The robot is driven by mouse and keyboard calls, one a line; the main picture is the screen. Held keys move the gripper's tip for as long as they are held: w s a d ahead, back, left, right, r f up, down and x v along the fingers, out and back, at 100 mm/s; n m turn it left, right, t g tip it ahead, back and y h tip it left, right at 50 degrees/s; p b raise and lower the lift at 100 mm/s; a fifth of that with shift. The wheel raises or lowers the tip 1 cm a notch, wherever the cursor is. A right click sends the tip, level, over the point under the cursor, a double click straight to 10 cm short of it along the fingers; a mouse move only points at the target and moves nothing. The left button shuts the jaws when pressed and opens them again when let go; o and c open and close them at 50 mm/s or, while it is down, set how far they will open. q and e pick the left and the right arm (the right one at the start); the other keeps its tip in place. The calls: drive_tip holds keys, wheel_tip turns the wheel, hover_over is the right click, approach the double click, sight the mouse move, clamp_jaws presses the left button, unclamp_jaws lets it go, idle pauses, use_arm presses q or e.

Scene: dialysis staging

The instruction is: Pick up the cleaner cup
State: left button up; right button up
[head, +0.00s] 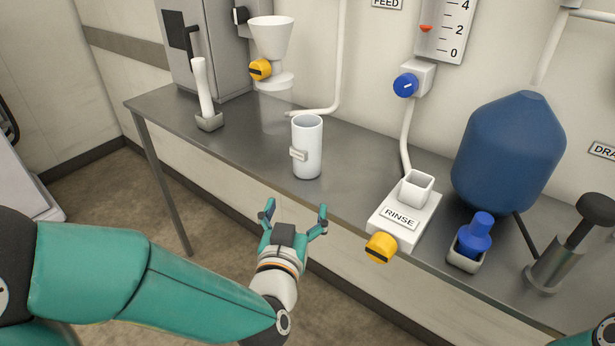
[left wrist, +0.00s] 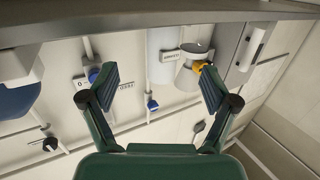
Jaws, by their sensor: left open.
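The cleaner cup, a tall white cylinder (head: 308,155) with a small plate on its side, stands upright on the grey bench, near its front edge. My left gripper (head: 295,212) is open and empty, in front of the bench and below the cup in the head view, apart from it. In the left wrist view the scene is upside down; the white cup (left wrist: 159,62) shows beyond and between the two spread fingers (left wrist: 158,80). My right gripper is out of view.
At right are the RINSE block (head: 418,222), blue stopper (head: 475,235), blue tank (head: 510,150) and plunger (head: 570,245). The bench edge (head: 240,165) lies between gripper and cup.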

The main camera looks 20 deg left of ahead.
sight(306, 160)
use_arm(q)
drive_tip(key=shift+t+y, duration=0.4)
drive_tip(key=w, duration=0.3)
drive_tip(key=w+a+r, duration=0.1)
drive_tip(key=w, duration=0.2)
drive_tip(key=w+a, duration=0.1)
drive_tip(key=w, duration=0.2)
drive_tip(key=shift+w+a+r+p, duration=0.2)
drive_tip(key=shift+w+r+p, duration=0.1)
drive_tip(key=shift+w+r, duration=0.1)
drive_tip(key=shift+w+a+f+p, duration=0.15)
drive_tip(key=shift+w, duration=1.45)
drive_tip(key=shift+w+a+f+p, duration=0.1)
drive_tip(key=shift+w+a+p, duration=0.05)
drive_tip(key=shift+w, duration=1.4)
drive_tip(key=c, duration=1.4)
drive_tip(key=shift+c, duration=0.4)
drive_tip(key=shift+s+r, duration=0.1)
drive_tip(key=shift+r, duration=0.25)
